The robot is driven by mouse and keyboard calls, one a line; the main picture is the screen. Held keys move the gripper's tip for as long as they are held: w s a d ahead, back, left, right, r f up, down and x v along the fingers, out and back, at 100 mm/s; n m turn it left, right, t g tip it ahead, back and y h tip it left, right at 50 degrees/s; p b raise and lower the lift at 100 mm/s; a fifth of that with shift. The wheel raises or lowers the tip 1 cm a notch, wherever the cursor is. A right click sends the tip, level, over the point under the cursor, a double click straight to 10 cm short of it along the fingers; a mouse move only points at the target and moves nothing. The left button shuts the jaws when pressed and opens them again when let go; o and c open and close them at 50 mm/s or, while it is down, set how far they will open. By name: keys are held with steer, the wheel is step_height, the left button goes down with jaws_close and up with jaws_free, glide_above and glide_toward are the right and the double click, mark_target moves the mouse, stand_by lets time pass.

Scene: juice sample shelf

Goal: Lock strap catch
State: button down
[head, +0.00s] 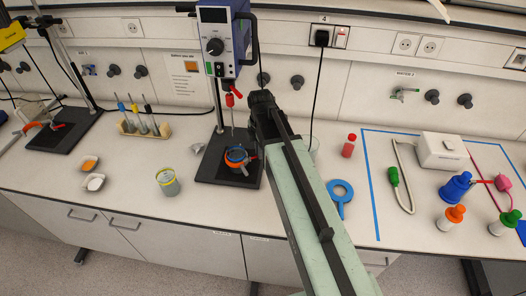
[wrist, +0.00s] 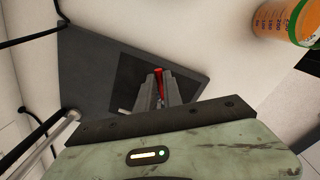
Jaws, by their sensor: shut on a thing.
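My gripper (wrist: 159,84) is shut on a red piece (wrist: 160,76), which looks like the strap catch. Only a narrow strip of it shows between the fingers in the wrist view. Behind it lies the dark stand base (wrist: 205,77). In the head view my dark wrist (head: 262,100) is beside the stirrer stand, and the fingers cannot be made out. A small vessel with a blue and orange band (head: 236,156) sits on the stand base (head: 212,170). The catch is not clear there, and whether it is locked cannot be told.
The blue stirrer head (head: 222,40) hangs above the vessel with a red chuck (head: 230,99). A beaker (head: 167,182) stands left of the base. A blue ring-shaped tool (head: 341,192) and a red-capped bottle (head: 349,146) are at the right. The bench front is clear.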

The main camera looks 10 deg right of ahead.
steer(key=shift+a, duration=0.25)
steer(key=n, duration=0.1)
steer(key=w+n, duration=0.1)
steer(key=n, duration=0.2)
steer(key=shift+w+a+n, duration=0.15)
steer(key=shift+a+n, duration=0.15)
steer(key=shift+n, duration=0.1)
steer(key=shift+w+a+n+y, duration=0.1)
steer(key=shift+w+a+n, duration=0.1)
steer(key=shift+n, duration=0.65)
steer(key=shift+w+a+n+y, duration=0.1)
steer(key=shift+w+a+n, duration=0.05)
steer(key=shift+n, duration=0.65)
steer(key=shift+w+a+n+y, duration=0.1)
steer(key=shift+w+a+n, duration=0.1)
steer(key=shift+n, duration=0.65)
steer(key=c, duration=1.5)
jaws_free()
steer(key=shift+r, duration=0.1)
